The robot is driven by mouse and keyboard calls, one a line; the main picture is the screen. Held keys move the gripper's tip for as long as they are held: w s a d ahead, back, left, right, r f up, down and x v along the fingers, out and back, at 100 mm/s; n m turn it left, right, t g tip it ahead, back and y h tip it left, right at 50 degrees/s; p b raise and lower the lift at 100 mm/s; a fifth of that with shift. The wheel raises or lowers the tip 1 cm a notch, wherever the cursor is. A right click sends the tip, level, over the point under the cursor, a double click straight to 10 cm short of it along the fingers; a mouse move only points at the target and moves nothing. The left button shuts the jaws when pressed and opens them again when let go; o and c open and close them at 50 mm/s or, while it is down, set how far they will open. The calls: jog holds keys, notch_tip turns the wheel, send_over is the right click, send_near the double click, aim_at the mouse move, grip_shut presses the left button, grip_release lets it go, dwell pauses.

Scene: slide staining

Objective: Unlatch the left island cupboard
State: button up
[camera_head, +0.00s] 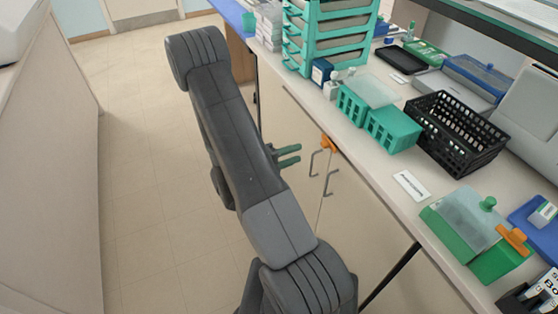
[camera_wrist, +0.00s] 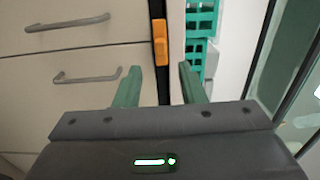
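The left island cupboard (camera_head: 292,115) has two pale doors with grey bar handles (camera_head: 314,163) near their meeting edges. An orange latch (camera_head: 328,143) sits at the top of the doors, just under the countertop edge. In the wrist view the latch (camera_wrist: 160,42) lies along a dark strip, beyond and between my fingertips. My gripper (camera_head: 299,153) has green fingers and points at the cupboard front, a little left of the latch. In the wrist view my gripper (camera_wrist: 160,72) is open and empty, its fingers apart from the latch.
The countertop (camera_head: 385,170) holds teal racks (camera_head: 393,128), a black basket (camera_head: 455,135) and a green staining box (camera_head: 465,225) near its edge. Tall teal shelves (camera_head: 330,35) stand further back. The floor aisle (camera_head: 140,160) to the left is clear.

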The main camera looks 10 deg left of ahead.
aim_at(321, 145)
jog(key=shift+v, duration=2.2)
jog(key=shift+w+d, duration=0.1)
jog(key=shift+p+x, duration=0.7)
jog(key=shift+x, duration=6.1)
